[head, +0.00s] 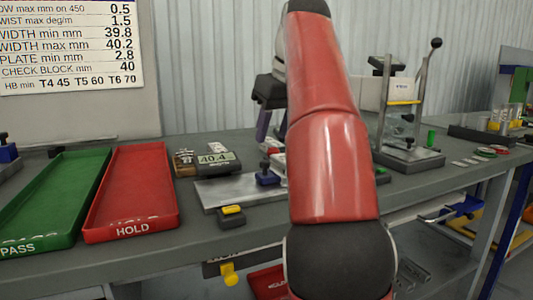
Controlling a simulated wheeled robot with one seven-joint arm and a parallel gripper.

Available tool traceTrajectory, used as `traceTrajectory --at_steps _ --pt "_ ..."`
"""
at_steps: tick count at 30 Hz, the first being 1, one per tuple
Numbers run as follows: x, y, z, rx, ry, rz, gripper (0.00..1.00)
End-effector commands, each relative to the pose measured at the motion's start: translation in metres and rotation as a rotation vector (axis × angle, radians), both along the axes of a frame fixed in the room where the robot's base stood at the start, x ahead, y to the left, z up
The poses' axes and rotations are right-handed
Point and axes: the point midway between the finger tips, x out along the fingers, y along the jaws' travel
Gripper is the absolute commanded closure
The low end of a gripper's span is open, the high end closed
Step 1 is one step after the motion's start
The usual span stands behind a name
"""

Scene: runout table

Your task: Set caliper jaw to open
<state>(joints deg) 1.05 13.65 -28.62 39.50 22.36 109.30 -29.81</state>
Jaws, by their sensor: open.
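A dark device with a display reading 40.4 (207,161) sits on the table just right of the red tray. It looks like the caliper's readout. Beside it a flat grey metal plate (225,192) carries a small blue block with a dark knob (267,176). My red arm covers the right part of this area, so I cannot make out the caliper jaw or its position.
A green PASS tray (50,195) and a red HOLD tray (133,190) lie at left. A small black-and-yellow piece (231,215) is at the front edge. A lever-handled test stand (410,155) stands at right. Bare table (190,232) shows in front of the plate.

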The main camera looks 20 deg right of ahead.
Motion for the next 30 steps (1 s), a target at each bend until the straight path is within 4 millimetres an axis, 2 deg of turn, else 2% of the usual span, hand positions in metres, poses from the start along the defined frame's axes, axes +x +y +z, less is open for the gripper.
traceTrajectory --at_steps 12,18,25,26,30 --pt "0.019 0.005 -0.05 0.0 0.002 0.001 0.57" --pt "0.023 0.006 -0.06 -0.001 0.0 0.001 0.57" --pt "0.023 0.006 -0.06 -0.001 0.0 0.001 0.57" --pt "0.023 0.006 -0.06 -0.001 0.0 0.001 0.58" --pt "0.023 0.006 -0.06 -0.001 0.0 0.001 0.77"
